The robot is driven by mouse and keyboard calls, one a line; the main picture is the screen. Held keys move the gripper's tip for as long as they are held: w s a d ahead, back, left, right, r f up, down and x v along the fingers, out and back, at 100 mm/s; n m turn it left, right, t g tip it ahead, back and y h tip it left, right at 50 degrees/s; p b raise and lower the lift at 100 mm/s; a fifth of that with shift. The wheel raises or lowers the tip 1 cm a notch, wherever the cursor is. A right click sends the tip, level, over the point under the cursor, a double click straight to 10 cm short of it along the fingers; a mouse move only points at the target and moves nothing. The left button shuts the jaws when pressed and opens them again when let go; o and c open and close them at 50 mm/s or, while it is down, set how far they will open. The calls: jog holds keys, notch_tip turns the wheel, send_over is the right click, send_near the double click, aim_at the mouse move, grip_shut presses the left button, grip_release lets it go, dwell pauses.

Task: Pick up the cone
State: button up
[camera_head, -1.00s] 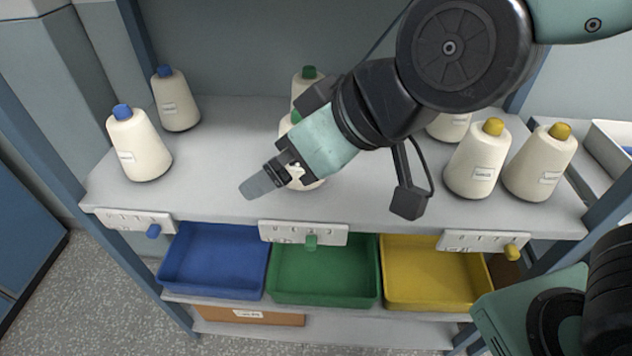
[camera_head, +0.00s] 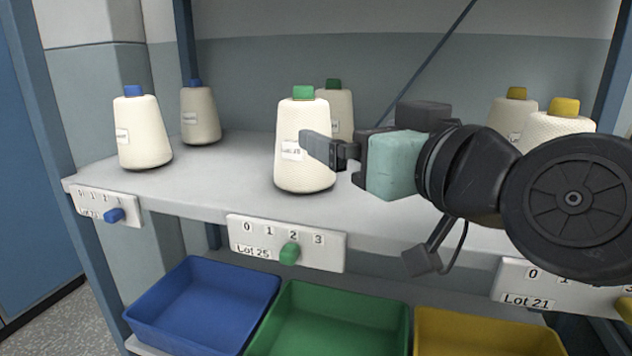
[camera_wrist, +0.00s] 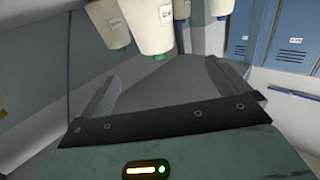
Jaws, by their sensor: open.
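Several cream yarn cones stand upright on the grey shelf (camera_head: 215,182). The front green-topped cone (camera_head: 303,172) has a white label; a second green-topped cone (camera_head: 340,112) stands behind it. My gripper (camera_head: 322,148) reaches in from the right at the front green-topped cone's right side, its finger overlapping the cone near its label; contact cannot be told. In the wrist view, which is upside down, the open jaws (camera_wrist: 166,92) have nothing between them. The front green-topped cone (camera_wrist: 146,24) is above them there, apart from the fingers.
Blue-topped cones (camera_head: 142,135) (camera_head: 200,118) stand at the left, yellow-topped cones (camera_head: 512,112) (camera_head: 560,124) at the right, partly behind my arm. Below are a blue bin (camera_head: 205,300), a green bin (camera_head: 330,318) and a yellow bin (camera_head: 480,335). A Lot 25 slider plate (camera_head: 285,243) is on the shelf edge.

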send_near(312, 117)
jog(key=w, duration=0.2)
jog(key=p, duration=0.5)
jog(key=w+a+p, duration=0.1)
jog(key=p, duration=0.4)
jog(key=shift+w+a+r, duration=0.15)
jog(key=shift+w+a, duration=0.05)
jog(key=shift+a, duration=0.15)
jog(key=p, duration=0.5)
jog(key=shift+a+p, duration=0.1)
jog(key=shift+p, duration=0.25)
jog(key=p+x, duration=0.1)
jog(key=x, duration=0.1)
jog(key=p+x, duration=0.1)
jog(key=x, duration=0.1)
jog(key=shift+w+f, duration=0.25)
jog(key=shift+w, duration=0.15)
jog(key=shift+d+p+x, duration=0.1)
jog(key=shift+p+x, duration=0.4)
jog(key=shift+x, duration=0.9)
jog(key=shift+d+p+x, duration=0.15)
jog(key=shift+p+x, duration=0.3)
jog(key=shift+x, duration=0.9)
jog(key=shift+r, duration=0.1)
